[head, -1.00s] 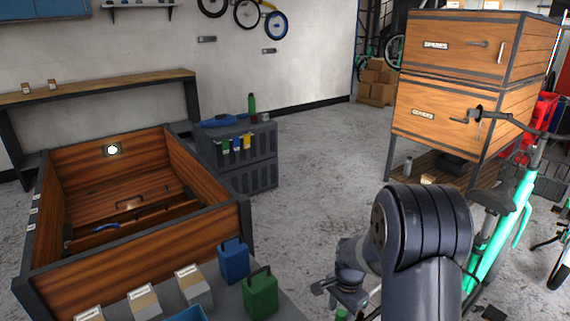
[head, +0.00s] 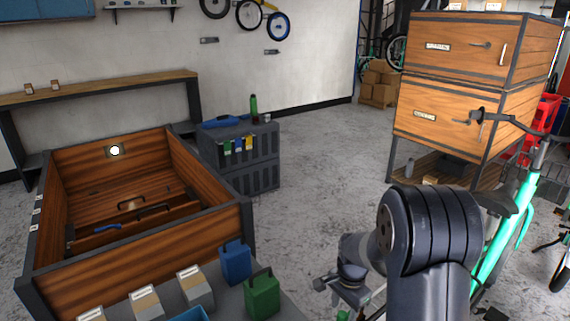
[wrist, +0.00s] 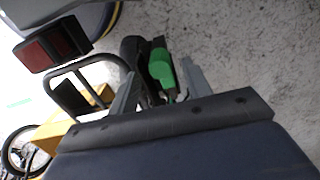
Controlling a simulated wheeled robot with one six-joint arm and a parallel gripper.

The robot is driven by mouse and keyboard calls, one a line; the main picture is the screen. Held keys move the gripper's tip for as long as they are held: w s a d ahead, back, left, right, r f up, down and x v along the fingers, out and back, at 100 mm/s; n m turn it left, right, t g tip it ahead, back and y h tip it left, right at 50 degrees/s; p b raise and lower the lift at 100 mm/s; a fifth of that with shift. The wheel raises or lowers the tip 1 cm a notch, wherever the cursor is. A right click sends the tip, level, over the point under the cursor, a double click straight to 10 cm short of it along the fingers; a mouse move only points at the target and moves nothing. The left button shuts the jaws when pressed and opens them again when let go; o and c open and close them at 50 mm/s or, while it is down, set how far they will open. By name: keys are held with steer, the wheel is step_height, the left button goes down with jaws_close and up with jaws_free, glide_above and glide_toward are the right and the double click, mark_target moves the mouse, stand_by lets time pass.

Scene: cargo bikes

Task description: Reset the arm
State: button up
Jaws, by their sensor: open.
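My arm (head: 430,240) fills the lower right of the head view, with a dark, rounded joint on top. My gripper (head: 340,288) hangs low to the left of that joint, above the grey floor. In the wrist view my gripper (wrist: 160,88) has its two grey fingers spread apart. A green object (wrist: 162,68) with a dark part beside it shows between and beyond the fingers. I cannot tell how far from the fingers it is. A bit of green also shows below the gripper in the head view (head: 342,316).
A wooden cargo box (head: 140,245) stands open at left, with blue (head: 235,262) and green (head: 262,295) canisters near it. A grey crate stack (head: 238,158) stands behind. Wooden cabinets (head: 455,105) and a teal bike (head: 510,225) stand at right. The middle floor is clear.

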mark_target(343, 314)
step_height(343, 314, up, 7)
step_height(343, 314, down, 11)
steer(key=shift+r+b, duration=0.1)
steer(key=shift+b, duration=0.25)
steer(key=shift+r+n, duration=0.2)
steer(key=shift+n, duration=0.6)
steer(key=n, duration=0.4)
steer(key=shift+n, duration=2.3)
steer(key=shift+r, duration=0.1)
